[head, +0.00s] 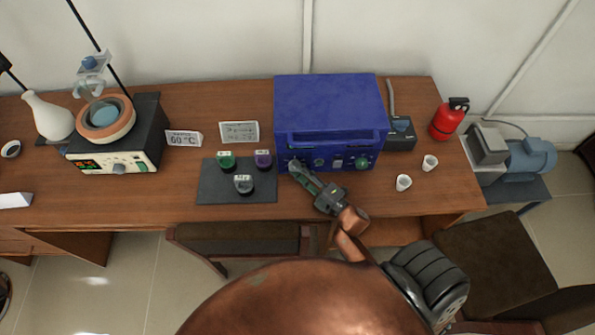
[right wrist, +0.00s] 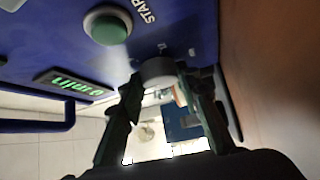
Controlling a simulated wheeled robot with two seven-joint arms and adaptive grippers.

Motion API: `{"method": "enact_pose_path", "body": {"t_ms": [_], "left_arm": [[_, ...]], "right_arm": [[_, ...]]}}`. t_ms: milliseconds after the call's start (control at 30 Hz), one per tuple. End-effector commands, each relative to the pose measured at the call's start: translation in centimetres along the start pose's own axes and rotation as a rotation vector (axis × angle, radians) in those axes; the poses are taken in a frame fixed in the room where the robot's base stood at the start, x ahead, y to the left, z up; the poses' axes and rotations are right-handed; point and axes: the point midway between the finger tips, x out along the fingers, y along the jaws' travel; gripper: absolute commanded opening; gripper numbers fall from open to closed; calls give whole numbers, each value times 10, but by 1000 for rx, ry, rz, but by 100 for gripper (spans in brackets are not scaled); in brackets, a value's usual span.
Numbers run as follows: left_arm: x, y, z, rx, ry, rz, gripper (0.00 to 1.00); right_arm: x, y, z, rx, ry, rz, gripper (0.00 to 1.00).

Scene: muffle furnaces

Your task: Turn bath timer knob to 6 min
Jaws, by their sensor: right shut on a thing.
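The blue bath (head: 330,105) stands on the table with its control panel facing me. My right gripper (head: 297,168) is at the left end of that panel and hides the knob there in the head view. In the right wrist view, the grey timer knob (right wrist: 158,71) sits between the fingertips of my right gripper (right wrist: 158,86), which is shut on it. A green display (right wrist: 72,86) on the panel seems to read 0 min. A green start button (right wrist: 108,25) is beside the knob. My left gripper is not in view.
A dark mat (head: 215,190) with several small capped jars lies left of the bath. A heater (head: 115,155) with a bowl stands at the left. A chair (head: 240,238) is at the table's front.

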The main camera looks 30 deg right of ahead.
Motion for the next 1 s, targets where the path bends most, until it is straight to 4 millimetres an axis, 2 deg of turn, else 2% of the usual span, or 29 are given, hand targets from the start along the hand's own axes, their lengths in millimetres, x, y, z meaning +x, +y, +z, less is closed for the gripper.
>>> {"method": "enact_pose_path", "body": {"t_ms": [433, 467, 500, 700, 1000], "left_arm": [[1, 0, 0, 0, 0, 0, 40], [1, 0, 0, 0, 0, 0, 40], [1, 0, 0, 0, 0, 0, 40], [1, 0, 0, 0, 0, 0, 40], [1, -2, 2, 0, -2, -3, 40]], "right_arm": [[0, -1, -1, 7, 1, 5, 7], [0, 0, -1, 7, 1, 5, 33], [0, 0, 0, 7, 1, 5, 36], [0, 0, 0, 6, 0, 5, 49], [0, 0, 0, 6, 0, 6, 49]]}}
